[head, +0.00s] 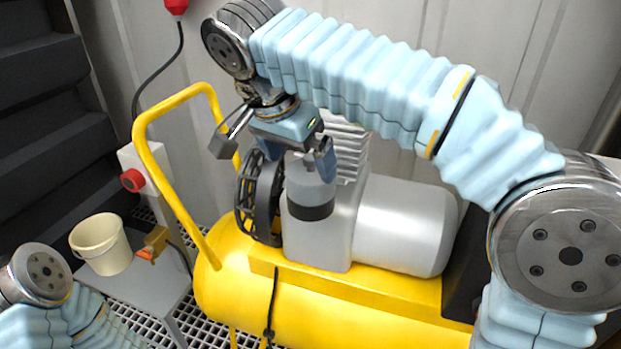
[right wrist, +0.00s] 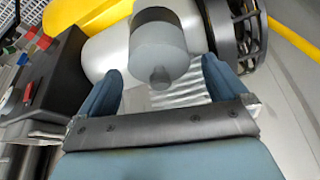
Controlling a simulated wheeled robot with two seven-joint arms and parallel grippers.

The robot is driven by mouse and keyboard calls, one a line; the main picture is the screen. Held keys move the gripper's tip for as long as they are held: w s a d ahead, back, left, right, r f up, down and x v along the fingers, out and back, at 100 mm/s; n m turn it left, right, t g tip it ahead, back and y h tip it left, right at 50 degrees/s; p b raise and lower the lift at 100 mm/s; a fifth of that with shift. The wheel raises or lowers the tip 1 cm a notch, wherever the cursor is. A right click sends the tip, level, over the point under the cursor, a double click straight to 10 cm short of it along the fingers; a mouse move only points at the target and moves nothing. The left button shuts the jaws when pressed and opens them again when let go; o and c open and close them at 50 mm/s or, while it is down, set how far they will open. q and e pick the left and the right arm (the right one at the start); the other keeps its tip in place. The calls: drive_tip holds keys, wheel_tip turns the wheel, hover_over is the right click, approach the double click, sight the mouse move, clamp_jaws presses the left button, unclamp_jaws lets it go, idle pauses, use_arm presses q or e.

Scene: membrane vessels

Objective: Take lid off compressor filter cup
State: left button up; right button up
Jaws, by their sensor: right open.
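The compressor filter cup (head: 311,211) is an upright cylinder with a dark band on the grey compressor block. Its grey lid (head: 308,185) sits on top, above the band. In the right wrist view the lid (right wrist: 146,52) shows a small round knob (right wrist: 160,77), which points towards my gripper. My right gripper (head: 297,160) is open and empty above the lid. In the right wrist view its blue fingers (right wrist: 162,72) stand on either side of the knob, apart from it. My left gripper is out of view; only part of my left arm shows at lower left.
The compressor has a yellow tank (head: 330,307), a yellow handle (head: 151,150), a black fan guard (head: 259,198) beside the cup and a silver motor (head: 407,225) to the right. A cream bucket (head: 101,245) and an orange tool (head: 153,243) stand on a grey bench (head: 150,292).

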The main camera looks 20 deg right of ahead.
sight(308, 173)
drive_tip(key=x, duration=0.5)
drive_tip(key=shift+d, duration=0.35)
drive_tip(key=c, duration=0.7)
drive_tip(key=shift+r, duration=0.1)
